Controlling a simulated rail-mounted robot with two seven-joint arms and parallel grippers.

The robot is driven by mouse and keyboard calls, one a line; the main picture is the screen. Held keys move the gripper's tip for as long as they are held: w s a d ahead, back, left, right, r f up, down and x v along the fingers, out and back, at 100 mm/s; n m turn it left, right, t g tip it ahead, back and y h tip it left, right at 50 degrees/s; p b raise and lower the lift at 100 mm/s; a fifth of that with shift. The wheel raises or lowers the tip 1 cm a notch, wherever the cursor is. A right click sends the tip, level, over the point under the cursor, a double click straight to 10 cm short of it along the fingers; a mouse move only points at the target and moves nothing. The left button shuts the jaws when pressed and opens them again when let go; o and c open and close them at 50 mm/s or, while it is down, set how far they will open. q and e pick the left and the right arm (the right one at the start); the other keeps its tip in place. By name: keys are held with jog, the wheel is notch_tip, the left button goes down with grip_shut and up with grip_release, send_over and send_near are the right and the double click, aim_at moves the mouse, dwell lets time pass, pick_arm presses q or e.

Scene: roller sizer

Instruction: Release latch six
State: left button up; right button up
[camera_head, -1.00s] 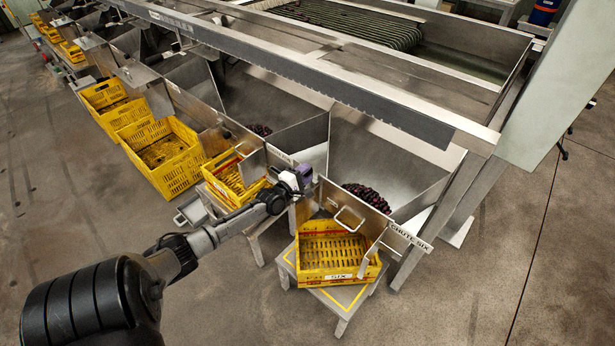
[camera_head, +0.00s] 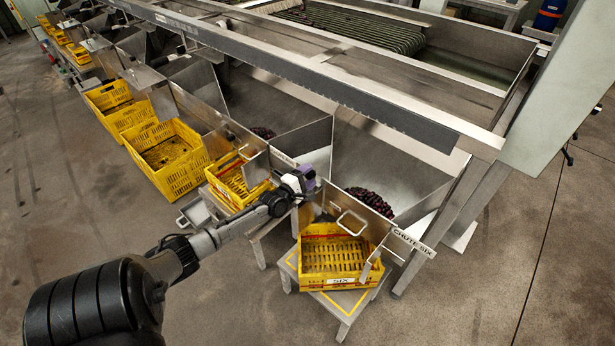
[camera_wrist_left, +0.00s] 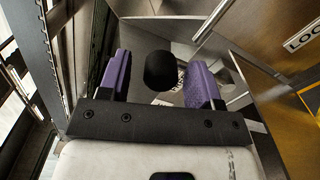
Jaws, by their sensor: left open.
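Chute six's front gate (camera_head: 326,200) has a pale loop handle (camera_head: 352,222) and a "CHUTE SIX" sign (camera_head: 414,243) at its right end. My left gripper (camera_head: 312,182) is at the gate's upper left corner, beside the divider to the neighbouring chute. In the left wrist view its two purple fingers (camera_wrist_left: 160,80) are open, one on each side of a black round-ended knob (camera_wrist_left: 160,70). The knob appears between the fingers with a gap on both sides. Whether it is the latch's knob I cannot tell for certain. In the head view the gripper hides this spot. My right gripper is not in view.
A yellow crate marked "SIX" (camera_head: 328,255) stands on a low stand (camera_head: 350,303) below the gate. Dark red fruit (camera_head: 370,200) lies in chute six. Another yellow crate (camera_head: 232,184) and larger crates (camera_head: 178,181) line the left. Open floor lies in front.

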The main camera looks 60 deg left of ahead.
pick_arm(q)
jog(key=shift+s+d, duration=0.15)
jog(key=shift+s, duration=0.1)
jog(key=p+v, duration=0.4)
jog(key=v, duration=0.9)
jog(key=shift+s, duration=0.15)
